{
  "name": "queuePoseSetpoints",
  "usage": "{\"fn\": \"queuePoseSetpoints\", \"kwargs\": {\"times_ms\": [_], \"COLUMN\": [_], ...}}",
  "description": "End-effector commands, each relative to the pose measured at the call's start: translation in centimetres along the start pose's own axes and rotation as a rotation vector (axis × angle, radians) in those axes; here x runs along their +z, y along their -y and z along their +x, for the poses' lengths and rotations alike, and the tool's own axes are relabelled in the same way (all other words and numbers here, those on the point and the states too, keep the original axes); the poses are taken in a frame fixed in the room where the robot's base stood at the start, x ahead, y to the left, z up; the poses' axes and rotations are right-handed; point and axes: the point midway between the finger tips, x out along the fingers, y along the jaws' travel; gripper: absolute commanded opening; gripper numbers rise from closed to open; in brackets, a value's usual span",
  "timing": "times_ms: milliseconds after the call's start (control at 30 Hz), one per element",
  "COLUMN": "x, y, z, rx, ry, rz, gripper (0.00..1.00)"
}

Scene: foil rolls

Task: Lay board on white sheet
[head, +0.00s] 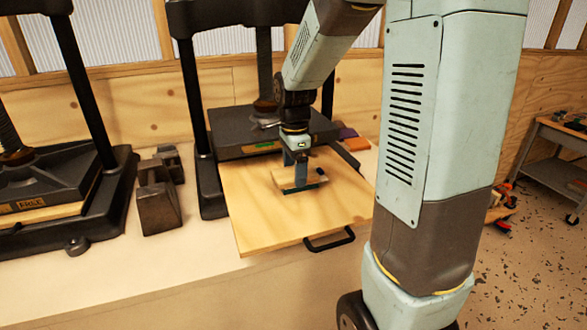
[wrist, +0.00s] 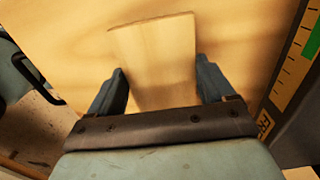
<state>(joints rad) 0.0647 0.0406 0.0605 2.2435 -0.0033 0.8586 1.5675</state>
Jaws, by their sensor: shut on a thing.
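A small pale wooden board (wrist: 155,50) stands out between the two fingers of my gripper (wrist: 160,68) in the wrist view. My gripper is shut on it. In the head view, my gripper (head: 299,180) is low over a large wooden pull-out plate (head: 255,215) with a black handle. The board (head: 318,180) shows there only as a small pale piece, partly hidden by my gripper. I cannot tell whether it touches the plate. I cannot make out a separate white sheet in either view.
A black press (head: 235,148) stands directly behind the plate, its dark block close to my arm. A second press (head: 50,195) stands at the left. Dark metal weights (head: 158,205) stand between them. The bench front (head: 200,245) is clear. A cart (head: 555,150) stands at the right.

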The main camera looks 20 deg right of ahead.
Motion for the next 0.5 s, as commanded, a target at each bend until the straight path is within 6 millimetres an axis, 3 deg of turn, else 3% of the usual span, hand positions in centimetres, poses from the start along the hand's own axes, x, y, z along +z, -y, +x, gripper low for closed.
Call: {"fn": "queuePoseSetpoints", "kwargs": {"times_ms": [233, 267, 400, 500], "x": [0.01, 0.01, 0.0, -0.01], "y": [0.0, 0.01, 0.01, 0.01], "z": [0.24, 0.2, 0.19, 0.18], "rx": [0.0, 0.0, 0.0, 0.0], "ry": [0.0, 0.0, 0.0, 0.0], "rz": [0.0, 0.0, 0.0, 0.0], "gripper": [0.51, 0.85, 0.98, 1.0]}}
